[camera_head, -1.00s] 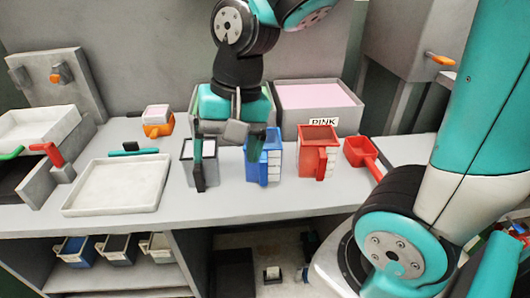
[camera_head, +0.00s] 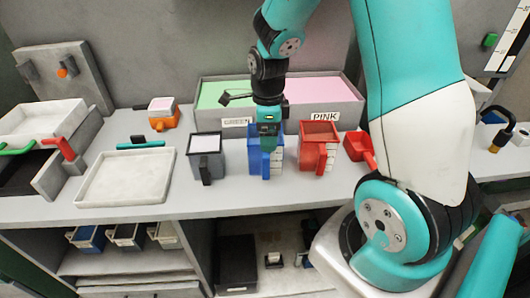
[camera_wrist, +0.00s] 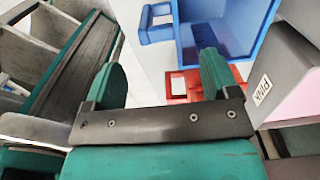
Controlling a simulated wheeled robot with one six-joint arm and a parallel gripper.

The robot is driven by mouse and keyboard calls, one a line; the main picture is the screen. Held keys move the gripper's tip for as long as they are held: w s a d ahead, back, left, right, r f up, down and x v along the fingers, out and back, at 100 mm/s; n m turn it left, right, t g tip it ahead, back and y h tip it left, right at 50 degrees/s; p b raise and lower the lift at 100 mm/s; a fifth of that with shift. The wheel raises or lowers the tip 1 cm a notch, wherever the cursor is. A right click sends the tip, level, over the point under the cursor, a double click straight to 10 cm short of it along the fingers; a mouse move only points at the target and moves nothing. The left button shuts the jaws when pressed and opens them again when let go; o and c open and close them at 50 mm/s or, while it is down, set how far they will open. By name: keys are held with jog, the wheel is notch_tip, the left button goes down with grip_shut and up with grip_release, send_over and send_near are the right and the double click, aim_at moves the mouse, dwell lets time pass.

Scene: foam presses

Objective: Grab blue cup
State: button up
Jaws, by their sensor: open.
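The blue cup (camera_head: 254,162) stands upright on the bench between the grey cup (camera_head: 205,160) and the red cup (camera_head: 318,148). My gripper (camera_head: 268,143) is at the blue cup in the head view and hides part of it. In the wrist view my gripper (camera_wrist: 162,62) is open, with its two green fingers apart and nothing between them. The blue cup (camera_wrist: 240,28) shows at the top right there, its handle (camera_wrist: 158,26) ahead of the gap between the fingers. Contact with the cup cannot be told.
Bins labelled GREEN (camera_head: 225,95) and PINK (camera_head: 340,98) stand behind the cups. A red scoop (camera_head: 357,147) lies right of the red cup. A white tray (camera_head: 127,178) is at the left. The bench front is clear between the tray and cups.

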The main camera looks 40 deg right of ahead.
aim_at(266, 159)
jog(key=f+p, duration=0.1)
jog(key=f, duration=0.8)
jog(key=shift+w+a+p, duration=0.1)
jog(key=shift+a+p, duration=0.1)
jog(key=shift+p, duration=0.15)
jog(key=c, duration=1)
